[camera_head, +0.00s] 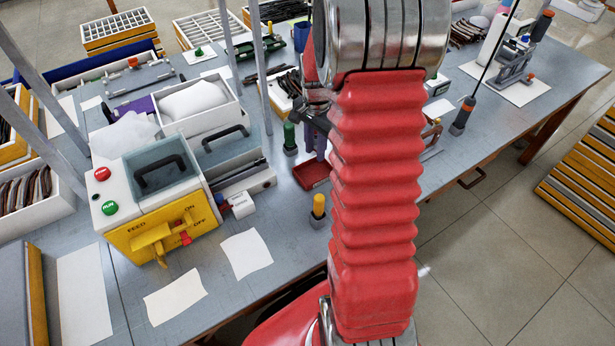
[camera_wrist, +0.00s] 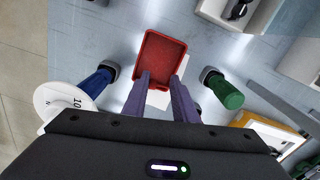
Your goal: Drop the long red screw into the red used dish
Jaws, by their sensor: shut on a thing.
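The red used dish (camera_head: 311,176) lies on the grey bench, partly hidden by my red arm in the head view. The wrist view shows the dish (camera_wrist: 160,48) just beyond my fingertips, its inside looking empty. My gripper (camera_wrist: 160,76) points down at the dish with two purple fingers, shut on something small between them. The fingers also show above the dish in the head view (camera_head: 318,146). The long red screw cannot be made out by itself; its red would merge with the dish behind.
A green-handled tool (camera_wrist: 225,92) stands right of the dish in the wrist view, and a blue-handled one (camera_wrist: 93,82) stands left, by a white disc (camera_wrist: 62,102). A yellow-handled tool (camera_head: 318,205) stands near the bench edge. A yellow-fronted machine (camera_head: 160,225) is at left.

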